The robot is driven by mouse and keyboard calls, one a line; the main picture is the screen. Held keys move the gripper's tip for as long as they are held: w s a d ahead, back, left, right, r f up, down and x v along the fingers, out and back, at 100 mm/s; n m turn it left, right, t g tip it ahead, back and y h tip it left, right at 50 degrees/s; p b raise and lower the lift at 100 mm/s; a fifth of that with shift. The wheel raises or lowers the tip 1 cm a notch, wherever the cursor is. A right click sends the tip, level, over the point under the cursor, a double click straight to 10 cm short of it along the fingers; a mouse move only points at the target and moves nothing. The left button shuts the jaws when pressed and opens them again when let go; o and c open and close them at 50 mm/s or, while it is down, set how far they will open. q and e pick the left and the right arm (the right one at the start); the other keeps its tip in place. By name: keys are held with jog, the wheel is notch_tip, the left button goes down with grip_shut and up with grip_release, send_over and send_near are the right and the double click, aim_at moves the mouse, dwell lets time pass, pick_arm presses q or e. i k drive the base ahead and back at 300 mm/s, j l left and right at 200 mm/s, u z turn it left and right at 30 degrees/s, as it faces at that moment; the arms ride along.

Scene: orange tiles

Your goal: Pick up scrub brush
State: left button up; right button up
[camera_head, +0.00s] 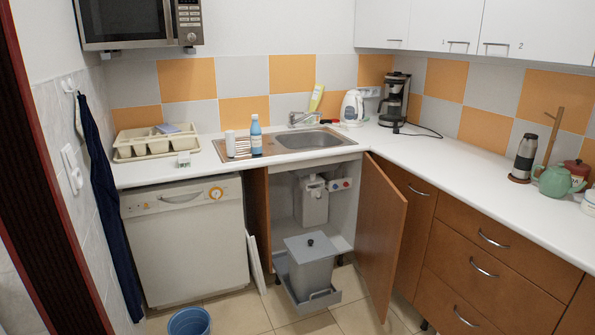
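I cannot clearly make out a scrub brush. A small blue-grey item (168,128) lies on the cream dish rack (128,153) at the left of the counter; it is too small to tell whether it is a brush or a sponge. A small red item (328,121) lies behind the sink, and it is also too small to identify. Neither of my grippers is in view.
A blue bottle (256,136) and a white cup (230,143) stand left of the sink (302,140). A cabinet door (380,232) stands open beside the pulled-out bin (312,266). A blue bucket (189,322) is on the floor. The right counter (440,160) has free room.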

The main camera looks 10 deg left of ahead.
aim_at(183, 156)
jog(key=i+u, duration=0.1)
jog(key=i, duration=0.45)
jog(key=i+l+u, duration=0.1)
jog(key=i, duration=0.4)
jog(key=i+l+u, duration=0.1)
jog(key=i, duration=0.45)
jog(key=i+l+u, duration=0.3)
jog(key=i, duration=0.15)
jog(key=i+l+u, duration=0.25)
jog(key=i, duration=0.25)
